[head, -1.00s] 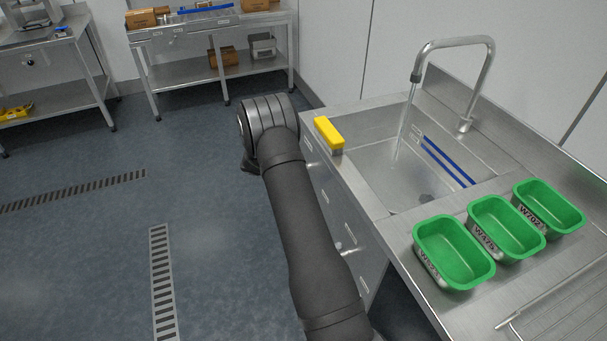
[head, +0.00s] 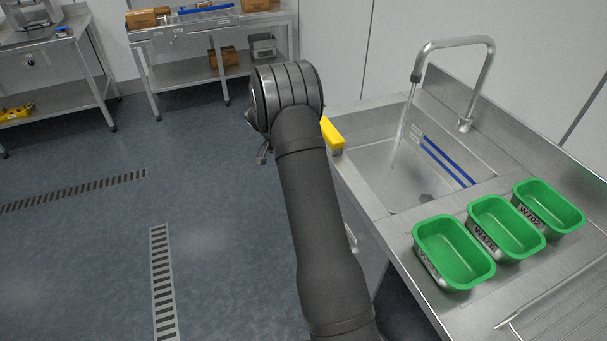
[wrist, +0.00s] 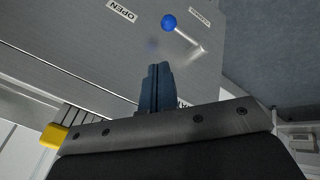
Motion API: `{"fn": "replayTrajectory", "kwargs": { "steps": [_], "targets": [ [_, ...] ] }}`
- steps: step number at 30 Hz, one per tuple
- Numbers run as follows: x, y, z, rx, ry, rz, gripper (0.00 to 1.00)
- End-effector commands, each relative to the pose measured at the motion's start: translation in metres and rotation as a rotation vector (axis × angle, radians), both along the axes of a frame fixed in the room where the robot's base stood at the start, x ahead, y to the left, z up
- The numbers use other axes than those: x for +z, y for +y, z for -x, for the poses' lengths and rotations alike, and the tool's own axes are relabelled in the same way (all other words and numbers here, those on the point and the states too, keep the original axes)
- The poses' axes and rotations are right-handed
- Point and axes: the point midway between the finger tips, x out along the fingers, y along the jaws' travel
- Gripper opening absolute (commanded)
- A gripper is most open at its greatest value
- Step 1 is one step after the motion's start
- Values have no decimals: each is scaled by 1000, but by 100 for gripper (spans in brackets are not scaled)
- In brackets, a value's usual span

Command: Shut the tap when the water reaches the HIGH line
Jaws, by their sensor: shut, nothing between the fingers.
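The tap spout (head: 415,77) arches over the sink basin (head: 400,183) in the head view, and a thin stream of water (head: 404,128) runs from it. Two blue lines (head: 447,160) mark the basin's far wall; which is HIGH is too small to read. In the wrist view a lever with a blue ball knob (wrist: 168,22) stands on a steel panel, with an OPEN label (wrist: 121,10) to its left and another label at its upper right. My gripper (wrist: 156,70) is shut and empty, below the knob and apart from it. In the head view my arm hides the gripper.
A yellow block (head: 332,134) lies on the sink's left rim, beside my arm; it also shows in the wrist view (wrist: 53,136). Several green tubs, the nearest one (head: 452,286) among them, stand on the counter at the right. The floor at left is open.

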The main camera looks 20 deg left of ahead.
Motion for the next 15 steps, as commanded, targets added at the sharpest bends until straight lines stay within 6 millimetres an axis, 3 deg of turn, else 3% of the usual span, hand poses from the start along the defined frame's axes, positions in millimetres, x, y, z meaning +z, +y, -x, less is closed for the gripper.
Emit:
{"fn": "replayTrajectory", "kwargs": {
  "steps": [9, 15],
  "targets": [
    [33, 10, 3, -583, -160, -286, 0],
    [39, 12, 3, -732, -192, -350, 0]
  ]
}}
